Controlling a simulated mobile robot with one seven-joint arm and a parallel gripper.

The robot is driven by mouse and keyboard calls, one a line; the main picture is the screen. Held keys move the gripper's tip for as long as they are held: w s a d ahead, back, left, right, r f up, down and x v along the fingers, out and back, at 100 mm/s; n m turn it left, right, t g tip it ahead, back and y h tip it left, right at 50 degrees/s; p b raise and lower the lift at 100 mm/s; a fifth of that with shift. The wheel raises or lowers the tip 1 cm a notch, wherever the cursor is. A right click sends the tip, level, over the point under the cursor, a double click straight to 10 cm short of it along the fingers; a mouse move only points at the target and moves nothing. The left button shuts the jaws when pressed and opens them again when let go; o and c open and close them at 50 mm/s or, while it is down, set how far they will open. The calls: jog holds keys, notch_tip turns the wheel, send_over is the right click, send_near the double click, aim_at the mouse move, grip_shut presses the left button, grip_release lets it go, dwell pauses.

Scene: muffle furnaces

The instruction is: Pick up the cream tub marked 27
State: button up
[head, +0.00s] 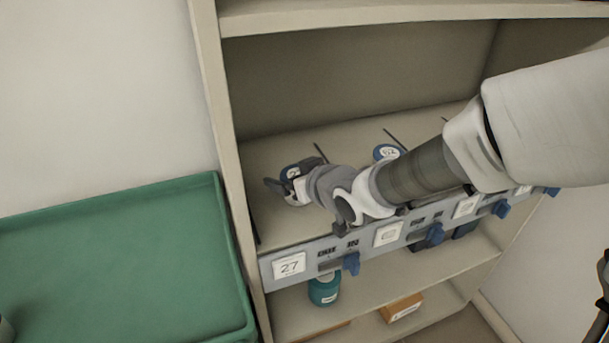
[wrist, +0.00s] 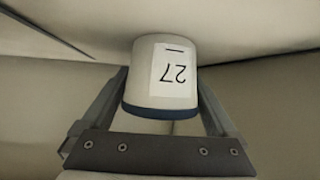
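The cream tub marked 27 (wrist: 162,75) has a dark blue end and a white label, upside down in the wrist view. In the head view its blue and white top (head: 289,172) shows at the left end of the shelf, partly covered by my gripper. My gripper (head: 294,171) reaches in from the right, with a finger on either side of the tub. In the wrist view the fingers (wrist: 161,85) flank the tub with almost no gap. I cannot tell whether they press on it.
The shelf (head: 350,150) has a grey front rail (head: 340,248) with a 27 plate (head: 289,265) and blue clips. A teal container (head: 323,290) is below. A green tray (head: 110,215) lies left of the cabinet.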

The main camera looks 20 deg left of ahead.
jog(key=c, duration=1.1)
jog(key=shift+r, duration=0.1)
